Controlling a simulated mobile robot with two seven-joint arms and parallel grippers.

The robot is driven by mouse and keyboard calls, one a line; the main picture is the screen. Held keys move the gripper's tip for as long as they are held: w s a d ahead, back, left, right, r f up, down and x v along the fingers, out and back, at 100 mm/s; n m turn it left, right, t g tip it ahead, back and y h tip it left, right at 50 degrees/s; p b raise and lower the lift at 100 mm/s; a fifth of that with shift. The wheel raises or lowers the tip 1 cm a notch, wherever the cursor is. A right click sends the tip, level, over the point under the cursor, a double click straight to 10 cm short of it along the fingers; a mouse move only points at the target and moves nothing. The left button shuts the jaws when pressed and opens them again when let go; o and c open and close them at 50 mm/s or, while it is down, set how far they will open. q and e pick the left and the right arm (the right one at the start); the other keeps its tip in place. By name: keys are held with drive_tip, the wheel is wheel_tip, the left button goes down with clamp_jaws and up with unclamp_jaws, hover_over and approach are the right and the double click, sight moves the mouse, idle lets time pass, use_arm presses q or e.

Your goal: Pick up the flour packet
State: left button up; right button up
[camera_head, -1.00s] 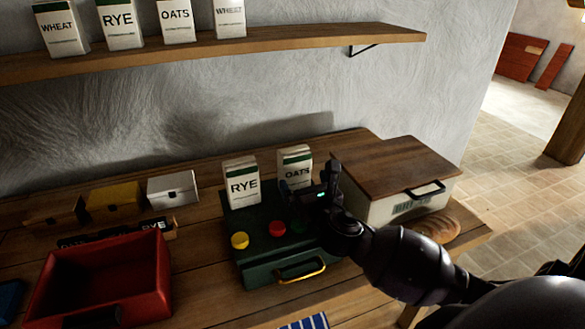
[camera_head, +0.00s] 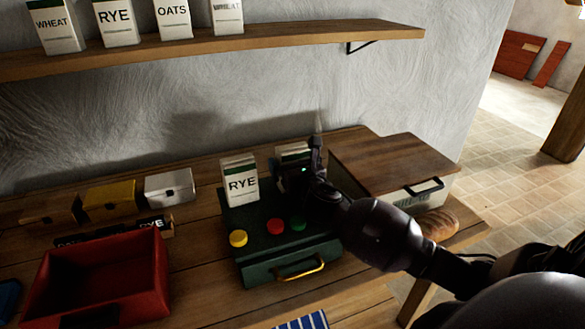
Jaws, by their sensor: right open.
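A flour packet marked RYE (camera_head: 240,182) stands upright on the back left of a dark green box (camera_head: 262,215). A second packet (camera_head: 293,150), marked OATS in the earlier frame, stands to its right, mostly hidden now behind my right gripper. My right gripper (camera_head: 296,172) is open at this second packet. Whether its fingers are around the packet or only in front of it I cannot tell. More flour packets stand on the shelf, marked WHEAT (camera_head: 54,28), RYE (camera_head: 117,24) and OATS (camera_head: 174,19), with another wheat one (camera_head: 227,18). My left gripper is not in view.
The green box has yellow, red and green buttons and a brass handle (camera_head: 299,270). A crate with a wooden lid (camera_head: 395,162) and a loaf (camera_head: 437,224) are at right. A red bin (camera_head: 105,280) and small boxes (camera_head: 110,200) are at left. The shelf (camera_head: 290,40) overhangs the back.

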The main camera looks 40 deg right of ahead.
drive_tip(key=c, duration=1)
